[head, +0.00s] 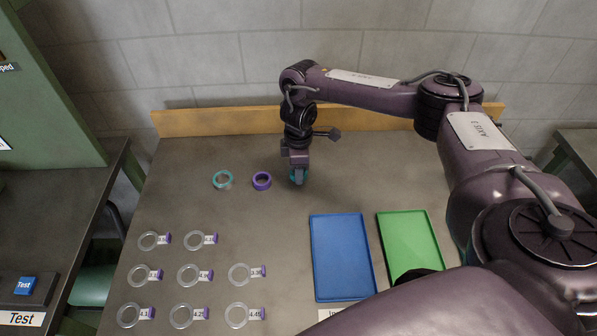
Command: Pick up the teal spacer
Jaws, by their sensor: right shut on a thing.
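My right gripper (298,178) points down at the back of the table and is shut on a teal spacer (304,175). The gripper's fingers hide most of that spacer, and I cannot tell whether it touches the table. Another teal spacer (223,180), a ring, lies flat on the table to the left. A purple ring (262,181) lies between it and my gripper. My left gripper does not show.
A blue tray (342,258) and a green tray (408,243) lie at the right. Several clear labelled rings (188,274) lie in rows at the front left. A wooden board (215,121) edges the table's back. The table's middle is clear.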

